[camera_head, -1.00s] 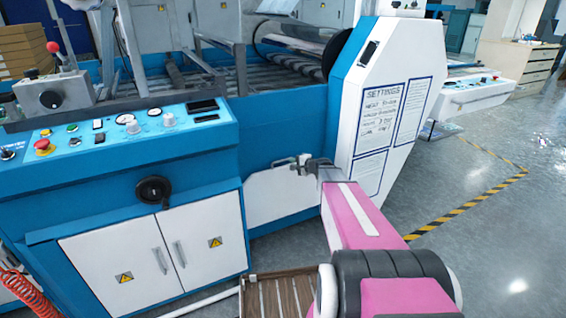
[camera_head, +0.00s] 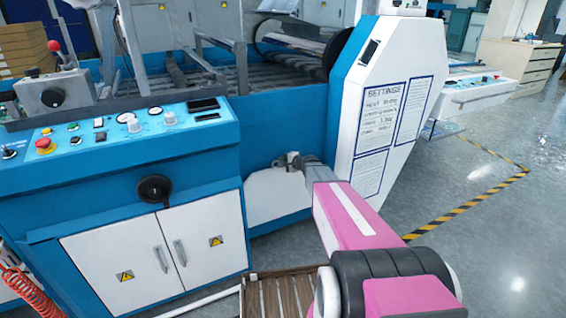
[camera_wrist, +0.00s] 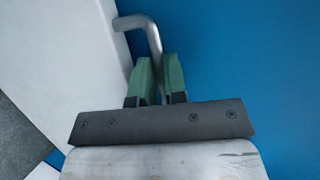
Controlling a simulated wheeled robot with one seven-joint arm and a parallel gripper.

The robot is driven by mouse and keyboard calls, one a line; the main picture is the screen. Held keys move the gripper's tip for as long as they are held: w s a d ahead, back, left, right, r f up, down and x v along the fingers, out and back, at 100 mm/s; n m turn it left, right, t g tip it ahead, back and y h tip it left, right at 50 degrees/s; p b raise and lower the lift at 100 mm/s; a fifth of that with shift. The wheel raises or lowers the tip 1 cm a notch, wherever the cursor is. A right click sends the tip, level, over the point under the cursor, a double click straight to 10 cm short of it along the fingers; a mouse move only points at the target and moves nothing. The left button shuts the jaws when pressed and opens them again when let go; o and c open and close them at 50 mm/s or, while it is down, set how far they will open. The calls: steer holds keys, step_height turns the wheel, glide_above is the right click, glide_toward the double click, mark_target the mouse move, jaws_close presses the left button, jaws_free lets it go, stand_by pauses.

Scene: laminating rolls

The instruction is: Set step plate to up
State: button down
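A slatted brown plate with a metal frame, apparently the step plate (camera_head: 258,299), is low at the bottom of the head view, partly hidden by my arm. My gripper (camera_head: 297,162) is above and beyond it, at the blue side of the machine. In the wrist view a bent grey metal handle (camera_wrist: 153,36) runs down between the green fingertips of my gripper (camera_wrist: 160,72). The fingers are close around it with little gap and look shut on it. How the handle joins the machine is hidden.
The blue machine (camera_head: 285,125) fills the middle. A white low panel (camera_head: 275,197) lies beside my gripper, and a white end housing (camera_head: 390,100) with a settings sheet stands close at right. A control panel (camera_head: 120,128) and cabinet are at left. Open floor (camera_head: 490,235) lies at right.

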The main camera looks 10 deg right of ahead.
steer(key=shift+s+d+f, duration=0.1)
steer(key=shift+s+d, duration=0.1)
steer(key=shift+s, duration=0.4)
steer(key=shift+s+d, duration=0.2)
steer(key=shift+s, duration=0.35)
steer(key=c, duration=1.4)
jaws_free()
steer(key=shift+w, duration=0.1)
steer(key=shift+c, duration=0.2)
steer(key=v, duration=1)
steer(key=shift+s+d, duration=0.25)
